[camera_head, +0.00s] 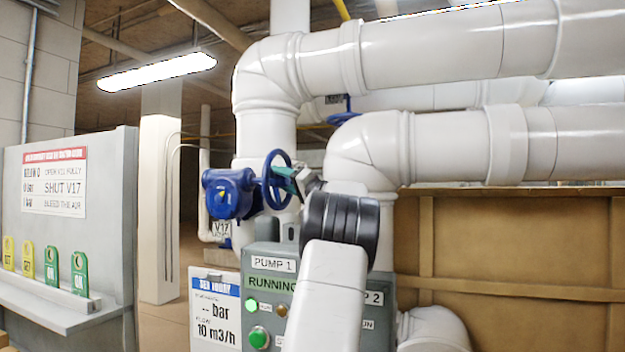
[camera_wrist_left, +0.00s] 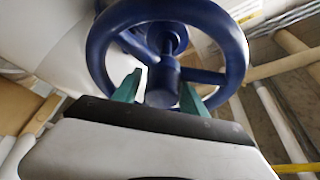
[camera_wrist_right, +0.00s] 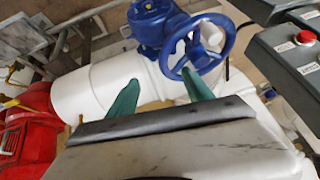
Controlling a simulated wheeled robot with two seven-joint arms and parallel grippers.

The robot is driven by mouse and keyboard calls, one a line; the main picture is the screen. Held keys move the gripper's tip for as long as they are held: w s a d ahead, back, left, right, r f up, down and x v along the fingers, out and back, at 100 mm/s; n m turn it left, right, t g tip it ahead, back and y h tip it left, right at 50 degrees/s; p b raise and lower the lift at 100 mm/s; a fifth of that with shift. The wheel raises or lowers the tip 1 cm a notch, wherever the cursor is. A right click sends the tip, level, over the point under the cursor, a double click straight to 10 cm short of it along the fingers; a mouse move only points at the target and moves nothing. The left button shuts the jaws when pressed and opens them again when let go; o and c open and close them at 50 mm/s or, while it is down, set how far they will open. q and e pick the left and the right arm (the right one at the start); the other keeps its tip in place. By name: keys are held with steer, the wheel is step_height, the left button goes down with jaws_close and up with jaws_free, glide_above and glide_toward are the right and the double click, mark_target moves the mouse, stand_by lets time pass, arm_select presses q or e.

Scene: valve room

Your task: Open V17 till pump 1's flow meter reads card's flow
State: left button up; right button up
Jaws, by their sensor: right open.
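The V17 valve has a blue body (camera_head: 228,194) and a blue handwheel (camera_head: 269,180) on its right; a V17 tag (camera_head: 221,229) hangs below. My left gripper (camera_head: 290,178) is at the handwheel's right side. In the left wrist view the handwheel (camera_wrist_left: 233,55) fills the upper middle. There the left fingers (camera_wrist_left: 160,92) stand apart on either side of the hub, and the gripper hides the lower rim. A card (camera_head: 216,308) with a blue header reads "-- bar" and "10 m3/h". My right gripper (camera_wrist_right: 160,95) is open and empty before a blue handwheel (camera_wrist_right: 207,62). I cannot make out a flow meter.
The pump 1 panel (camera_head: 262,252) says RUNNING with a lit green lamp; my arm partly hides the pump 2 panel (camera_head: 375,298). Large white pipes (camera_head: 420,55) run overhead. A wall board (camera_head: 55,182) and several tags stand left. The right wrist view shows red equipment (camera_wrist_right: 35,130).

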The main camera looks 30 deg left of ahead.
arm_select(q)
steer(key=shift+o, duration=0.2)
steer(key=v, duration=0.8)
steer(key=shift+s, duration=0.1)
stand_by(0.4)
